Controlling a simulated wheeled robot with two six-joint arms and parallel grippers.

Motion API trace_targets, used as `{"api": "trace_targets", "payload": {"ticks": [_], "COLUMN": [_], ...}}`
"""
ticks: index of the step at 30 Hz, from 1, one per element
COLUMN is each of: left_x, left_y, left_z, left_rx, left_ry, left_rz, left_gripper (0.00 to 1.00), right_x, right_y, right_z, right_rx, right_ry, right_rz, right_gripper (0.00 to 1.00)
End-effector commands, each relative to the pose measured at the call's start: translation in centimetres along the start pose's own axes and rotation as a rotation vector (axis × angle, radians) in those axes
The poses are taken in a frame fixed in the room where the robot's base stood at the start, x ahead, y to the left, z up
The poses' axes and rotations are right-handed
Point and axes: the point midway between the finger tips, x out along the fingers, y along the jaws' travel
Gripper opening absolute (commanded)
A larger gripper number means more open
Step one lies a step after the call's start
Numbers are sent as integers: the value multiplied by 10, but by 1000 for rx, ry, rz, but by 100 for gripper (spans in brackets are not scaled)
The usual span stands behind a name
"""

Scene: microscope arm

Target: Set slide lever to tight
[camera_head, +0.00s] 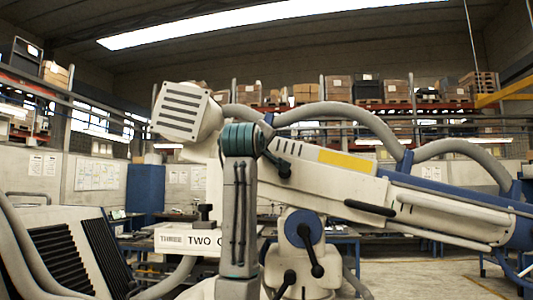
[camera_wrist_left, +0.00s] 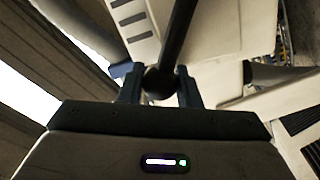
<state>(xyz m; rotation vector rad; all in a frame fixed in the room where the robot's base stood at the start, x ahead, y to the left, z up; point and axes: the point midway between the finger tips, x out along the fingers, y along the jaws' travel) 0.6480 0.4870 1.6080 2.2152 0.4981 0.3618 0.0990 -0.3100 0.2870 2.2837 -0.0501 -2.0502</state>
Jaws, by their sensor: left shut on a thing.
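In the left wrist view my left gripper (camera_wrist_left: 160,86) has its two fingers on either side of the ball end of a black lever (camera_wrist_left: 178,38). The lever's rod runs up and slightly right from between the fingers, beside a white slotted housing (camera_wrist_left: 135,18). In the head view the white microscope arm (camera_head: 330,172) slopes down to the right. A grey upright link with a teal joint stands in front of it. I cannot make out the gripper's fingers or the held lever's grip there. My right gripper is not in view.
Other dark levers (camera_head: 311,256) hang from the round blue pivot below the microscope arm. A white block reading THREE TWO (camera_head: 180,241) carries a black knob (camera_head: 205,214). Ribbed black panels (camera_head: 50,258) stand at the left. Bare floor shows at the lower right.

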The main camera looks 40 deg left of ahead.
Motion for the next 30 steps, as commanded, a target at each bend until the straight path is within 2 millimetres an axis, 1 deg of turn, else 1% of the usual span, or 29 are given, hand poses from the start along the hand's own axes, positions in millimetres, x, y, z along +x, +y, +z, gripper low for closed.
{"api": "trace_targets", "payload": {"ticks": [1, 3, 19, 20, 21, 23, 30], "left_x": [0, 0, 0, 0, 0, 0, 0], "left_y": [-4, -6, -6, -6, -6, -6, -6], "left_z": [2, 2, 1, 1, 1, 1, 0], "left_rx": [-12, -29, -51, -51, -51, -51, -52], "left_ry": [-2, 0, 2, 2, 2, 2, 4], "left_rz": [-4, -5, -5, -5, -5, -4, -3], "left_gripper": [0, 0, 0, 32, 40, 51, 51], "right_x": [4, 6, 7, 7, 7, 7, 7], "right_y": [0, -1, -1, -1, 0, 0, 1], "right_z": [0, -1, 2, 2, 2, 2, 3], "right_rx": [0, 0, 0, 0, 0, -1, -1], "right_ry": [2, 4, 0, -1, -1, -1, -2], "right_rz": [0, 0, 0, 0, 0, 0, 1], "right_gripper": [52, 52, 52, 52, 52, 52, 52]}}
